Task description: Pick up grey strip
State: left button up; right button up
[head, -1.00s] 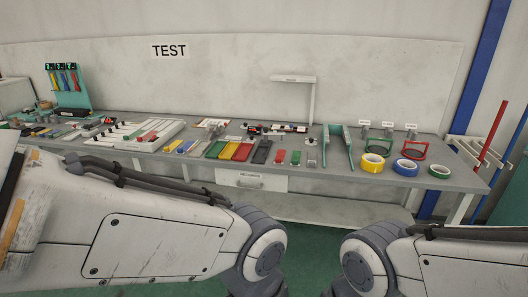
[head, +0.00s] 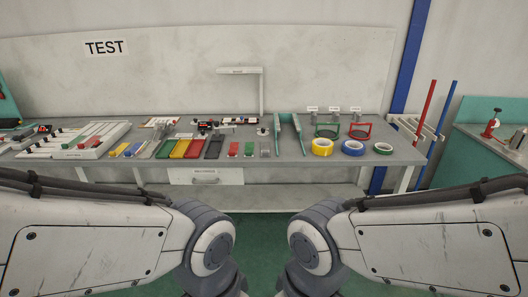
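A dark grey strip (head: 213,149) lies flat on the workbench, at the right end of a row of coloured strips. A green strip (head: 164,149), a yellow strip (head: 180,148) and a red strip (head: 195,149) lie to its left. Both of my arms come in low from the sides, in front of the bench. Neither of my grippers shows in the head view; only arm links and joints are visible. Nothing covers the dark grey strip.
Yellow tape (head: 322,147), blue tape (head: 353,148) and green tape (head: 383,148) rolls lie at the bench's right. A teal forked stand (head: 298,130) stands nearer the middle. A white overhead arm (head: 262,90) rises at the back. Another bench (head: 490,148) is at far right.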

aim_at(265, 146)
jog(key=z, duration=0.35)
jog(key=i, duration=1.25)
jog(key=u, duration=0.8)
jog(key=i, duration=0.65)
jog(key=u, duration=0.6)
